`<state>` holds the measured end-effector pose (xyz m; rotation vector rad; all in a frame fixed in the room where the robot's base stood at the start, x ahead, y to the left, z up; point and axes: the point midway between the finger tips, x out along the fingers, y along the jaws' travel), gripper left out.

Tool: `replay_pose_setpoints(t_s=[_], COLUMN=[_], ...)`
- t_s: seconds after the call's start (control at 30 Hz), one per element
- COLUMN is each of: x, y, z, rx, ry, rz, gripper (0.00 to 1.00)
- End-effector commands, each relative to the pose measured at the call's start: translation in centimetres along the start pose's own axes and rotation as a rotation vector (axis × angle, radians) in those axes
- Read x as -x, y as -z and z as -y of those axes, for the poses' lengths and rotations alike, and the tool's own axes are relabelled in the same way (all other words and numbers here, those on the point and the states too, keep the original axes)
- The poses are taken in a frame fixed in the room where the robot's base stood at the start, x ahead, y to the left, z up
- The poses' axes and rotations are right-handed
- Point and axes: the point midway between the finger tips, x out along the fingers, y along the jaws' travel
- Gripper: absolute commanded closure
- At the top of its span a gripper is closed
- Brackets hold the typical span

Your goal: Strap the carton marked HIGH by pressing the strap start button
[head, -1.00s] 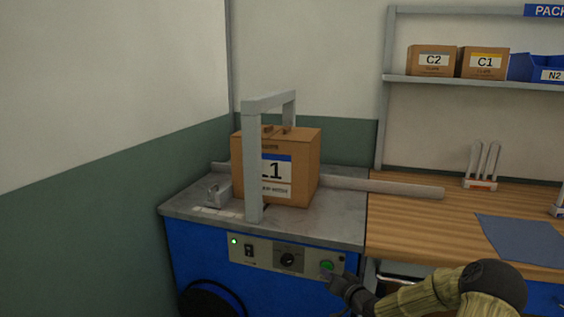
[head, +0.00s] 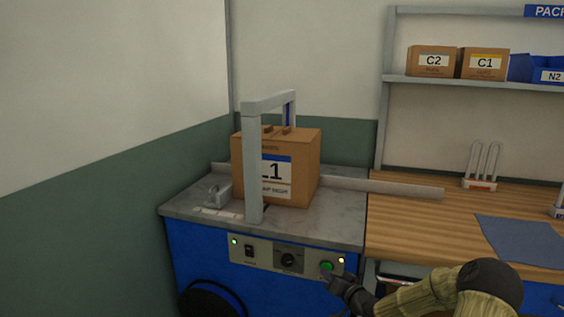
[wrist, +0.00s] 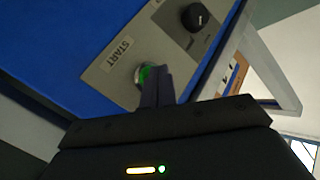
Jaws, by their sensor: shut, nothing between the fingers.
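The carton (head: 306,165) stands upright on the strapping machine's grey top (head: 335,228), under the grey arch (head: 253,165). Its label reads "1" with small print that I cannot read for sure; the arch post hides part of it. In the wrist view the green button (wrist: 143,74) sits beside a START label (wrist: 120,51). My gripper (head: 334,279) is shut and empty, its fingertips (wrist: 156,74) at the button, partly covering it; contact is unclear.
The panel also has a green lamp (head: 235,241), a black switch (head: 249,250) and a dial (head: 289,260). A wooden bench (head: 415,225) with a blue mat (head: 520,238) adjoins on the right. A shelf above holds cartons C2 (head: 432,61) and C1 (head: 484,63).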

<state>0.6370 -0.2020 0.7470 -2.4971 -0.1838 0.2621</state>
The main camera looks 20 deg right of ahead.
Motion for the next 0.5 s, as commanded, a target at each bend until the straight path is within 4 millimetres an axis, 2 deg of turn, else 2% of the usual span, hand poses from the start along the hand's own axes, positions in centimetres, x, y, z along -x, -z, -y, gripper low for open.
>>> replay_pose_setpoints(t_s=[0.27, 0.5], x=[0.2, 1.5], y=[-0.2, -1.1], z=[0.2, 1.2], rx=[0.000, 0.000], ry=[0.001, 0.001], rz=[0.000, 0.002], gripper=[1.00, 1.00])
